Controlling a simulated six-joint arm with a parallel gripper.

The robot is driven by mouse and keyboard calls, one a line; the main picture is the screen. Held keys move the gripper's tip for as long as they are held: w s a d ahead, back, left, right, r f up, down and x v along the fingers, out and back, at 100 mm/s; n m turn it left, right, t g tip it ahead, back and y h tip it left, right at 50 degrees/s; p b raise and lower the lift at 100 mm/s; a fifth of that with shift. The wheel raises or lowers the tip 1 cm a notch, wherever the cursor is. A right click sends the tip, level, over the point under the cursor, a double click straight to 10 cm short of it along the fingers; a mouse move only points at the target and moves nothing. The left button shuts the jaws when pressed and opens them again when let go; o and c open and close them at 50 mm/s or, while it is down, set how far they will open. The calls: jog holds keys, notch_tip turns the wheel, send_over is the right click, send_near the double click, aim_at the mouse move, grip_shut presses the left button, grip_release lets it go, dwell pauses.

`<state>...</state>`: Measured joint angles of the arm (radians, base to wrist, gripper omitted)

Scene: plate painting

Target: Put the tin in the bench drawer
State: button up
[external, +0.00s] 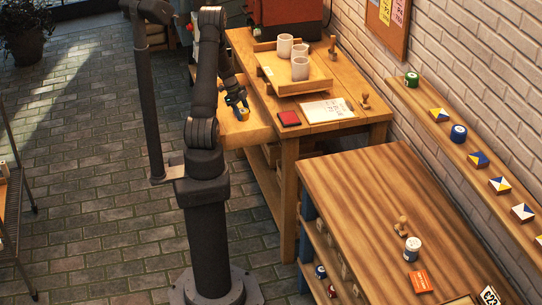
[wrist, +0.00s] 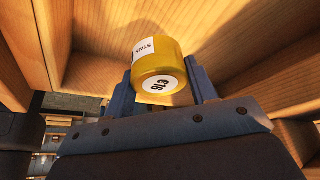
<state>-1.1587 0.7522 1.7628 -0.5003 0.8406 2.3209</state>
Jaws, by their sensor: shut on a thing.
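The yellow tin (external: 244,114) with white labels is in my gripper (external: 238,100). In the wrist view the tin (wrist: 160,75) sits between the two blue fingers (wrist: 160,90), which are shut on it. The bench drawer (external: 243,135) is pulled out from the left side of the far wooden bench. In the external view my gripper points down over the open drawer, with the tin at or just above the drawer's opening. Wooden walls (wrist: 105,32) show close around the tin in the wrist view. I cannot tell whether the tin touches the drawer's floor.
On the far bench stand a wooden tray (external: 305,84) with white cups (external: 300,68), a red ink pad (external: 289,118), a paper sheet (external: 327,110) and a stamp (external: 365,101). The nearer table (external: 350,190) holds a white jar (external: 412,249). A wall shelf (external: 465,145) carries tins and blocks.

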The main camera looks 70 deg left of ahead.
jog(key=shift+f, duration=1.55)
jog(key=shift+f, duration=0.25)
jog(key=shift+f, duration=0.35)
jog(key=o, duration=1)
jog(key=shift+o, duration=0.2)
jog(key=shift+r, duration=0.1)
jog(key=shift+r, duration=0.25)
jog(key=v, duration=1.2)
jog(key=shift+r, duration=0.3)
jog(key=shift+f, duration=0.1)
